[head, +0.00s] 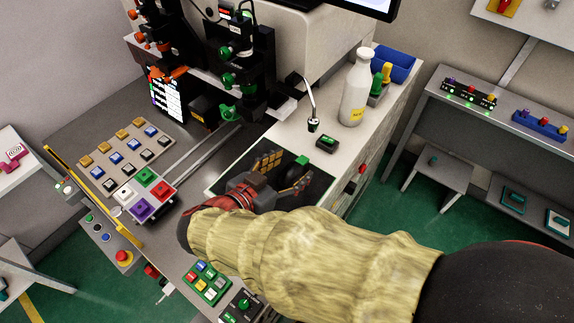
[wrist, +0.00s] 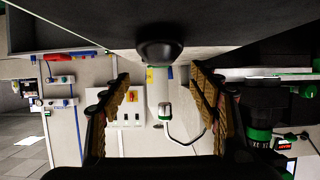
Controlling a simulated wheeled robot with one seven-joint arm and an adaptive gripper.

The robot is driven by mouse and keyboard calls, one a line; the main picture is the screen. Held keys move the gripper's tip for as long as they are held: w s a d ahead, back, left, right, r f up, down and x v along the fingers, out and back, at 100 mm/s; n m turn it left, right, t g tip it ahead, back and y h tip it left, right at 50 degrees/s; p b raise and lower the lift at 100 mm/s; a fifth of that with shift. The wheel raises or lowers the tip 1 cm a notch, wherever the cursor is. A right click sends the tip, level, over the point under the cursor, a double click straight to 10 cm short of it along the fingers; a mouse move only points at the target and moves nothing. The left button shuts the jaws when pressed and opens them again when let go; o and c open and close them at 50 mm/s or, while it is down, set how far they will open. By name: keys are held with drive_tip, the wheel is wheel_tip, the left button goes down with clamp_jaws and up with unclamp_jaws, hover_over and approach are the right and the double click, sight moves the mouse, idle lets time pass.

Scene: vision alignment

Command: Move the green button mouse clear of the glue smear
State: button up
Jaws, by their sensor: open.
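A dark rounded thing, which looks like the mouse (wrist: 161,51), shows at the top middle of the wrist view, against a dark mat (wrist: 80,22). It lies ahead of my gripper (wrist: 160,82), roughly in line with the gap between the fingers. My gripper is open, with tan gridded pads facing each other and nothing between them. A small green patch there, probably the mouse's button (head: 303,160), shows just beyond the fingers. I cannot make out the glue smear.
A white bottle (head: 356,88), a gooseneck microphone (head: 313,123) and a small green-topped box (head: 327,143) stand beyond the mat. A button panel (head: 150,193) is at the left. A black-and-green machine stage (head: 240,65) stands behind.

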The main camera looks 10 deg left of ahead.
sight(271, 182)
drive_tip(key=shift+b+x, duration=0.75)
drive_tip(key=shift+x, duration=3.1)
drive_tip(key=shift+c, duration=1.1)
drive_tip(key=shift+f, duration=0.1)
clamp_jaws()
drive_tip(key=shift+s+a+f+b, duration=0.15)
drive_tip(key=shift+s+a+b, duration=2.5)
drive_tip(key=shift+s+a, duration=1)
